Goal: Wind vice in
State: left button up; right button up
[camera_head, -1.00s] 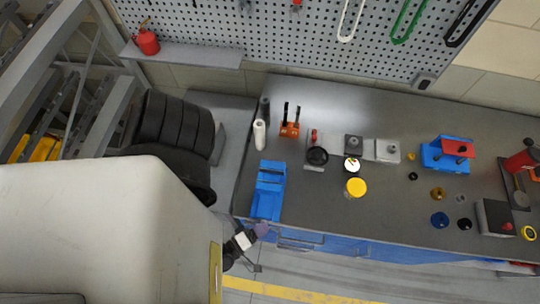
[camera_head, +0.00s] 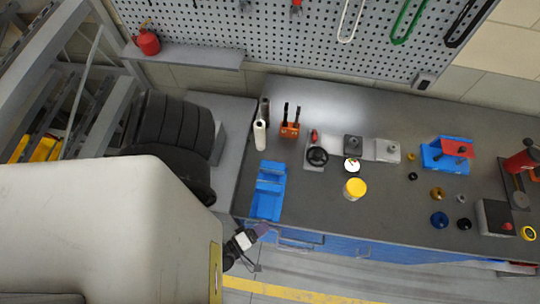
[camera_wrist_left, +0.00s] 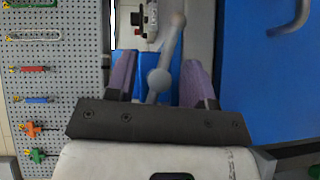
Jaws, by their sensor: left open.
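The blue vice (camera_head: 268,190) sits at the left front corner of the grey workbench. Its blue body (camera_wrist_left: 147,66) also shows in the left wrist view, with a grey bar handle with round ball ends (camera_wrist_left: 168,52) in front of it. My left gripper (camera_head: 261,230) is just off the bench's front edge, close to the vice's front end. In the left wrist view its two purple fingers (camera_wrist_left: 157,72) are apart, with the handle showing between them. I cannot tell whether a finger touches the handle. My right gripper is in neither view.
On the bench stand a white roll (camera_head: 260,134), an orange holder (camera_head: 290,129), a black handwheel (camera_head: 317,156), a yellow-lidded tin (camera_head: 355,189) and a blue and red fixture (camera_head: 447,154). Blue drawers (camera_head: 345,246) line the bench front. A pegboard (camera_head: 300,35) rises behind.

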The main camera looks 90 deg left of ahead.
pick_arm(q)
jog(key=b+v, duration=0.3)
jog(key=v, duration=1)
jog(key=shift+s+d+b, duration=0.2)
jog(key=shift+s+b, duration=0.1)
jog(key=shift+s, duration=0.05)
